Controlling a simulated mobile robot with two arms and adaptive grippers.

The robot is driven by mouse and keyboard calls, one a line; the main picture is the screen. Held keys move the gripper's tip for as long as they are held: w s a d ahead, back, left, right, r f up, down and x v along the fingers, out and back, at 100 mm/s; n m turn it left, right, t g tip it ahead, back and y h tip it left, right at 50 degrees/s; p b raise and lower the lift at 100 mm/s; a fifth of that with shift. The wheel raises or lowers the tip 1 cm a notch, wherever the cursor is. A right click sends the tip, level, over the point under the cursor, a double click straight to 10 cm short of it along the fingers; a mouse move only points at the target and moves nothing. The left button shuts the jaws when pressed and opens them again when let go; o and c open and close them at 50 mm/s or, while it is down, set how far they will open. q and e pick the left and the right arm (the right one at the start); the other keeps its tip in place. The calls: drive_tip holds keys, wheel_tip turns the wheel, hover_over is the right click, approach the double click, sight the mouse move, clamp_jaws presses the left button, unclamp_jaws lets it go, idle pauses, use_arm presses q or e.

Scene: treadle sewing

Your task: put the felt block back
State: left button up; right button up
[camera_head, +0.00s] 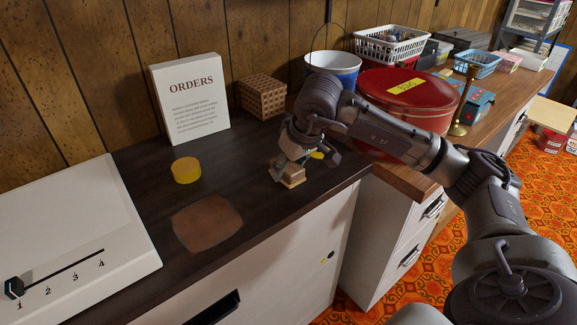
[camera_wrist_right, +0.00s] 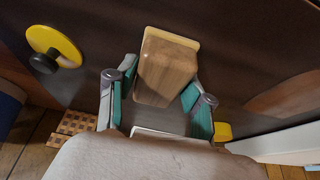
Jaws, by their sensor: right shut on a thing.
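The felt block (camera_head: 292,178) is a small wooden block with a paler layer along one end. My right gripper (camera_head: 291,167) is shut on it, low over the right part of the dark worktop (camera_head: 250,185). In the right wrist view the block (camera_wrist_right: 166,68) sits between the teal finger pads of my right gripper (camera_wrist_right: 157,98). I cannot tell whether the block touches the worktop. My left gripper is not in view.
The ORDERS sign (camera_head: 190,100) and checkered box (camera_head: 263,96) stand behind. A yellow disc with a black knob (camera_wrist_right: 65,45) is close by. A red tin (camera_head: 420,90) stands right.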

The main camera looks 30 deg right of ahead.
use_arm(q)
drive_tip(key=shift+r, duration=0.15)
use_arm(e)
drive_tip(key=o, duration=0.6)
drive_tip(key=shift+f, duration=0.1)
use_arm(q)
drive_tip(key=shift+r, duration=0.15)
use_arm(e)
drive_tip(key=o, duration=0.4)
use_arm(q)
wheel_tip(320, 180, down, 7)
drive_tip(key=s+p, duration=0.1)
drive_tip(key=p, duration=0.1)
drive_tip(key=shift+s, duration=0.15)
use_arm(e)
drive_tip(key=v, duration=1.2)
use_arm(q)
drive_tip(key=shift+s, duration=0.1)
